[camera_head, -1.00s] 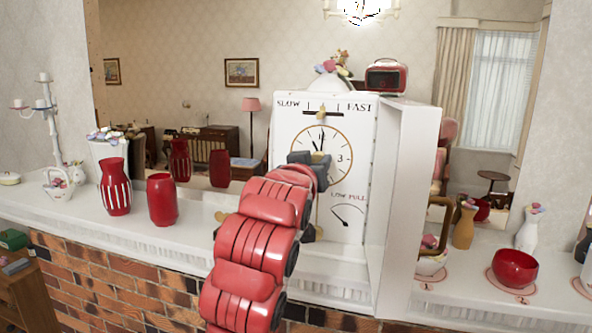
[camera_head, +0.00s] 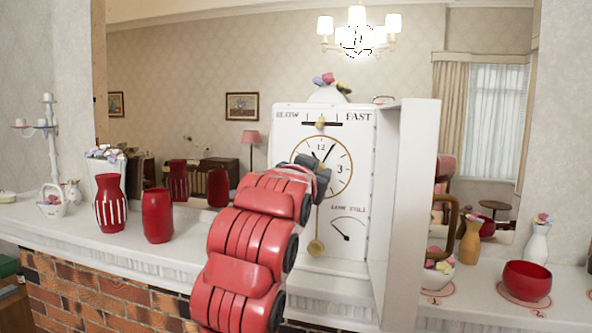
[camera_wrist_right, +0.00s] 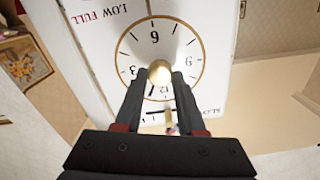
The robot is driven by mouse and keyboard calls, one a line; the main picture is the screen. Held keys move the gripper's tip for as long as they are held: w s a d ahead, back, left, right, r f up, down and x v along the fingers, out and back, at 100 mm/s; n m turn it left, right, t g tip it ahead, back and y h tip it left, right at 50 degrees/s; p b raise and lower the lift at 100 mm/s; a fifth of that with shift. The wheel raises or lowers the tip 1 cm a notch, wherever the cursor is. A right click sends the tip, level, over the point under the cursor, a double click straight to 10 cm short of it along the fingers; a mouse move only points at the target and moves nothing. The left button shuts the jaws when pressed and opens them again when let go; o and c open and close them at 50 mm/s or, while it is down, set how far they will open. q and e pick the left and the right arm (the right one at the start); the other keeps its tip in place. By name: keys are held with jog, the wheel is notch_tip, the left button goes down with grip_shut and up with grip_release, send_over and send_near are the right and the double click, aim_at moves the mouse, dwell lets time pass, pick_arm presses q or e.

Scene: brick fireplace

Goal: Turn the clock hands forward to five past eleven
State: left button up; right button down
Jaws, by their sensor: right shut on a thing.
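A white clock case (camera_head: 350,255) stands on the mantel with a round, gold-rimmed dial (camera_head: 341,186). Its long dark hand (camera_head: 328,154) points up and slightly right, near the 1. A shorter hand (camera_head: 314,157) points up-left, near the 11. My right gripper (camera_head: 312,178) is at the dial's left and centre, covering part of it. In the wrist view the dial (camera_wrist_right: 203,62) is upside down, and my right gripper (camera_wrist_right: 164,77) is shut on the gold centre knob (camera_wrist_right: 159,68). My left gripper is out of view.
The case's open white door (camera_head: 412,200) stands out at its right. A gold pendulum (camera_head: 316,246) hangs below the dial. A striped red vase (camera_head: 110,205) and plain red vase (camera_head: 157,216) stand left; a red bowl (camera_head: 527,280) stands right. A mirror is behind.

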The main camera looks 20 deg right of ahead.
jog(key=shift+a+r, duration=0.1)
jog(key=shift+r, duration=0.05)
jog(key=c, duration=0.5)
grip_release()
jog(key=shift+w, duration=0.1)
jog(key=b+v, duration=0.3)
jog(key=v, duration=1.5)
jog(key=shift+w, duration=0.1)
